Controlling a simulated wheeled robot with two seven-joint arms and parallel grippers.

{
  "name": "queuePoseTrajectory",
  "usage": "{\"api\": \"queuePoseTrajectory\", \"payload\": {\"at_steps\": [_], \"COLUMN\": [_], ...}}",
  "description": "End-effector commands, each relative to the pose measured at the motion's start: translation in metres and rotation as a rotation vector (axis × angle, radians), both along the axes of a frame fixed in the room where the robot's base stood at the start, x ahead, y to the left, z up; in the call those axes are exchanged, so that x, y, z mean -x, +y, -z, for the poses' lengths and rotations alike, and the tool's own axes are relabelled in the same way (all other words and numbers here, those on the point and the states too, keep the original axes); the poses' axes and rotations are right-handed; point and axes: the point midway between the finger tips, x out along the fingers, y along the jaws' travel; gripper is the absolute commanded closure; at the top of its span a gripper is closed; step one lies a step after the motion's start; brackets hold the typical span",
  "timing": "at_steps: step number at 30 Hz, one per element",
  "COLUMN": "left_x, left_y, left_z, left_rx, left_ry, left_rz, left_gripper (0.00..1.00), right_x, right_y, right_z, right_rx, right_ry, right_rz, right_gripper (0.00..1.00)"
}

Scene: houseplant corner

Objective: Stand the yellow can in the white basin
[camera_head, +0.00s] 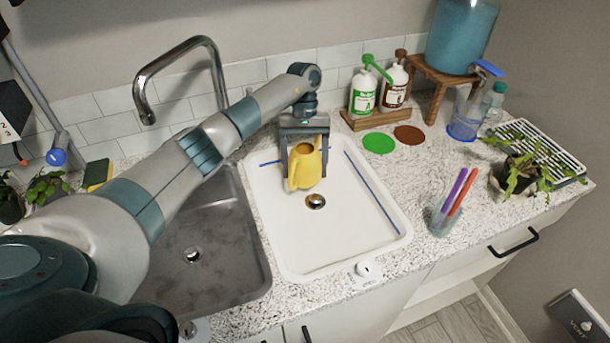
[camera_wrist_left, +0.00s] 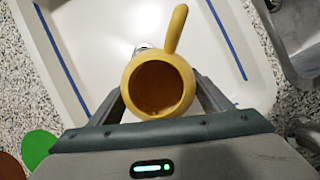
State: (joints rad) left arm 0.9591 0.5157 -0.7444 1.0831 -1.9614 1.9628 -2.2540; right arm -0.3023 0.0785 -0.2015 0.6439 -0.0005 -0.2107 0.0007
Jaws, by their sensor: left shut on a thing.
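The yellow can (camera_head: 306,167) is in my left gripper (camera_head: 304,150), over the back part of the white basin (camera_head: 372,232). The gripper is shut on the can's body, which looks upright. In the left wrist view the can (camera_wrist_left: 157,88) shows its open round mouth and a spout or handle pointing up the picture. The gripper's fingers (camera_wrist_left: 160,95) lie on both sides of it, and the basin (camera_wrist_left: 120,35) lies beyond. I cannot tell whether the can's base touches the basin floor. My right gripper is not in view.
The basin has a drain (camera_head: 316,201) and blue lines inside. A grey metal sink (camera_head: 215,240) with a tall faucet (camera_head: 150,75) is to the left. Pump bottles (camera_head: 363,92) stand behind right. A cup with two sticks (camera_head: 444,215) and a potted plant (camera_head: 515,175) are to the right.

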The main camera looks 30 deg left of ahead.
Motion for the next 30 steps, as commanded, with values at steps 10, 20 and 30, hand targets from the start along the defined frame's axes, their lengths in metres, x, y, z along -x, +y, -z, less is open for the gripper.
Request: {"api": "queuePoseTrajectory", "payload": {"at_steps": [10,20,30], "left_x": [0.000,0.000,0.000], "left_y": [-0.001,0.000,0.000], "left_z": [0.022,0.040,0.042], "left_rx": [0.002,0.001,0.000], "left_ry": [0.002,-0.002,-0.001], "left_rz": [-0.001,0.001,0.000], "left_gripper": [0.53,0.53,0.26], "right_x": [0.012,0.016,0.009], "right_y": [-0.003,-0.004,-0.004], "right_z": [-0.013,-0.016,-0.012], "right_rx": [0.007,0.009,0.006], "right_ry": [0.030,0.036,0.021], "right_rz": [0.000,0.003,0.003], "right_gripper": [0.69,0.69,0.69]}}
